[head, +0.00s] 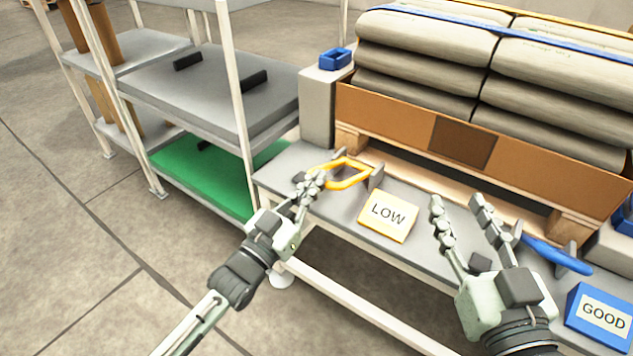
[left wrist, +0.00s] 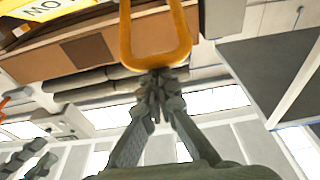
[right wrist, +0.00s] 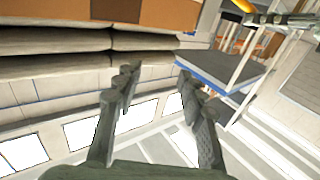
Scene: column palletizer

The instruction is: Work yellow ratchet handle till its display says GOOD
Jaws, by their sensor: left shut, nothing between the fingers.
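The yellow ratchet handle (head: 351,181) is a loop on the grey bench below the stacked sacks. It also shows in the left wrist view (left wrist: 124,40). Its display (head: 388,214), a yellow block in front of it, reads LOW. My left gripper (head: 318,178) is at the left end of the loop; its fingers are closed together with nothing between them. In the left wrist view the fingertips (left wrist: 158,78) meet at the end of the loop, touching or very close to it. My right gripper (head: 456,203) is open and empty above the bench, right of the LOW display.
A blue handle (head: 555,254) and a blue display (head: 604,315) reading GOOD are at the right. Wrapped sacks (head: 420,70) stand on a pallet with a brown cardboard edge (head: 390,122) behind the bench. A shelf rack (head: 190,85) stands left. Floor at lower left is clear.

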